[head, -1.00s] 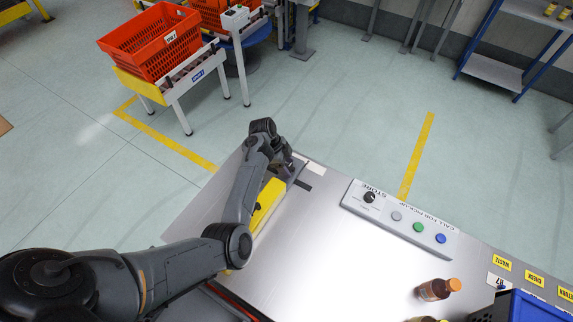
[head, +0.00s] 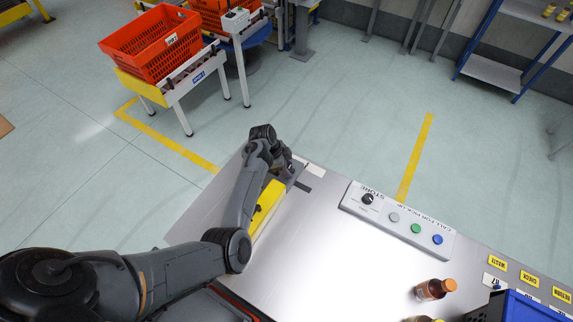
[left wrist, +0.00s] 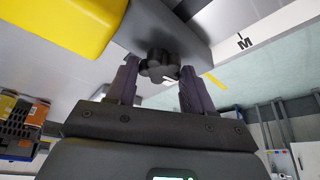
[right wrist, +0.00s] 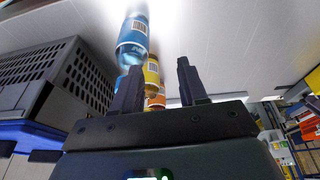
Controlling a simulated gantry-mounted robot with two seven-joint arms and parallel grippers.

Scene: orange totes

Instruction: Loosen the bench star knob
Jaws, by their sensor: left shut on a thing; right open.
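The black star knob (left wrist: 158,65) is in the left wrist view, on the end of a grey block (left wrist: 175,28) beside a yellow part (left wrist: 65,30). My left gripper (left wrist: 158,72) is shut on the knob, one finger on each side. In the head view, my left gripper (head: 284,168) is at the far end of the yellow part (head: 266,207), and the knob is hidden there. My right gripper (right wrist: 160,75) is open and empty in the right wrist view, with bottles beyond its fingers.
A control box (head: 397,218) with a dial and coloured buttons stands on the bench (head: 330,250). A brown bottle (head: 434,289) and a blue crate (head: 520,306) are at lower right. The middle of the bench is clear. Red totes (head: 152,45) stand beyond it.

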